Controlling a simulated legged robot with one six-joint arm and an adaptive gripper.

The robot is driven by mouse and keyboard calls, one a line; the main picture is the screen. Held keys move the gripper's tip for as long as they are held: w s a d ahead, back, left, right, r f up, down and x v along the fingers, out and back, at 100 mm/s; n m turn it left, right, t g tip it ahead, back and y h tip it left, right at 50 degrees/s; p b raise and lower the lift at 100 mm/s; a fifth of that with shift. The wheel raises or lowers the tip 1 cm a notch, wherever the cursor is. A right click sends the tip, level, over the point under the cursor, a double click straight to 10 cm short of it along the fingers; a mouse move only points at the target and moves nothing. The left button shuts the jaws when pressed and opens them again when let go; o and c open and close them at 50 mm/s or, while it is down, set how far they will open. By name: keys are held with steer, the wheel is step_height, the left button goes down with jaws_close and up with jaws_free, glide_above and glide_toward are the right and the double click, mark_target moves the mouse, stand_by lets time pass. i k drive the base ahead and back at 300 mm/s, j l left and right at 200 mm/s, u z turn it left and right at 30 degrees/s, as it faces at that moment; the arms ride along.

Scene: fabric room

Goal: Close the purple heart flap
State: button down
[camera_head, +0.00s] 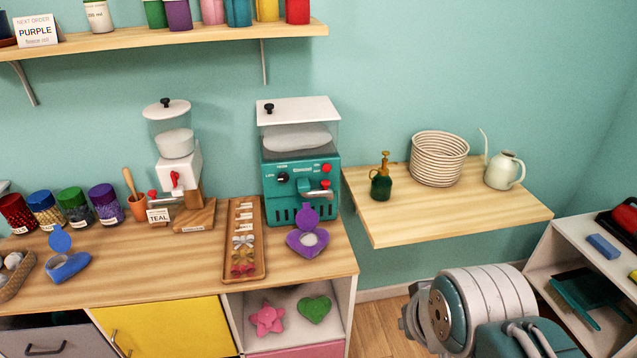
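The purple heart (293,243) lies on the wooden counter near its right end, in front of the teal machine. Its round purple flap (307,216) stands raised at the back, so the heart is open. White filling (310,239) shows in the opening. My arm is at the lower right, in front of and to the right of the counter, well apart from the heart. The fingers of my gripper do not show.
A wooden tray (231,262) of small parts lies just left of the heart. The teal machine (300,178) stands close behind it. A blue piece (68,266) with a raised flap is farther left. A wall shelf (450,222) holds a sprayer, basket and watering can.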

mark_target(308, 219)
steer(key=i+j+u, duration=0.2)
steer(key=i+j, duration=0.55)
steer(key=j, duration=0.1)
